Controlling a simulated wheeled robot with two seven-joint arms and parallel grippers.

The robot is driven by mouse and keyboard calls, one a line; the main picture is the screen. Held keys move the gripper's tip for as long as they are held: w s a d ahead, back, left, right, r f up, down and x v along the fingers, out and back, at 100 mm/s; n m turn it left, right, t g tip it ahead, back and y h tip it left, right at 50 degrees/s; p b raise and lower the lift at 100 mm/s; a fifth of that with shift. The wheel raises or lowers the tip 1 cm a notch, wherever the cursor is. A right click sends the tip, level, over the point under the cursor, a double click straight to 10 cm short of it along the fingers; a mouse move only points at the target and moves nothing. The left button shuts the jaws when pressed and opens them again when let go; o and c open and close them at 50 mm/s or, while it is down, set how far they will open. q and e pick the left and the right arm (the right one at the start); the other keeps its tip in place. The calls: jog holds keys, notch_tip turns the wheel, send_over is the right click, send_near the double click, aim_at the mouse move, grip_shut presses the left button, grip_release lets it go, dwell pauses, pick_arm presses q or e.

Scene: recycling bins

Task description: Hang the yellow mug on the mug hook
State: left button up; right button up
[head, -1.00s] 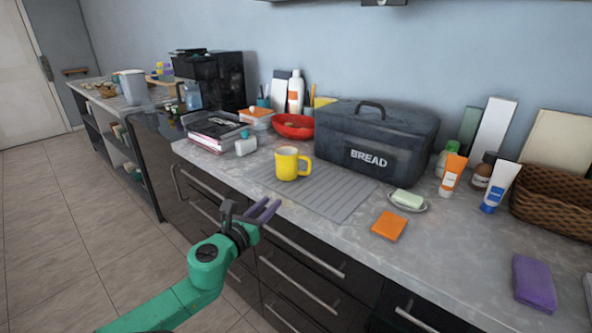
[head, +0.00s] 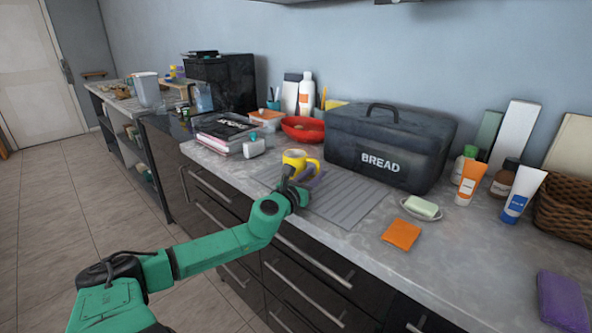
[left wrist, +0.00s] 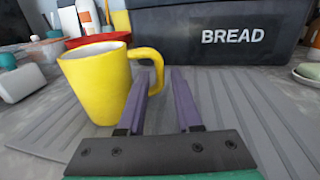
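The yellow mug (head: 293,160) stands upright on the grey ribbed mat. In the left wrist view the mug (left wrist: 95,85) is at the left, its handle pointing right. My left gripper (left wrist: 160,85) is open, its two purple fingers apart at the handle. The left finger overlaps the handle's lower part, and the handle's outer edge lies between the fingertips. I cannot tell whether they touch. In the head view my left gripper (head: 305,178) partly covers the mug. I cannot clearly make out a mug hook. My right gripper is not in view.
The bread box (head: 390,145) stands behind the ribbed mat (head: 345,205). A red bowl (head: 299,130) and a white bottle (head: 306,95) are behind the mug. The mat's right part is clear.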

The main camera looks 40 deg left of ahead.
pick_arm(q)
jog(key=shift+w+a, duration=0.15)
jog(key=shift+w, duration=0.4)
grip_shut()
dwell(1.0)
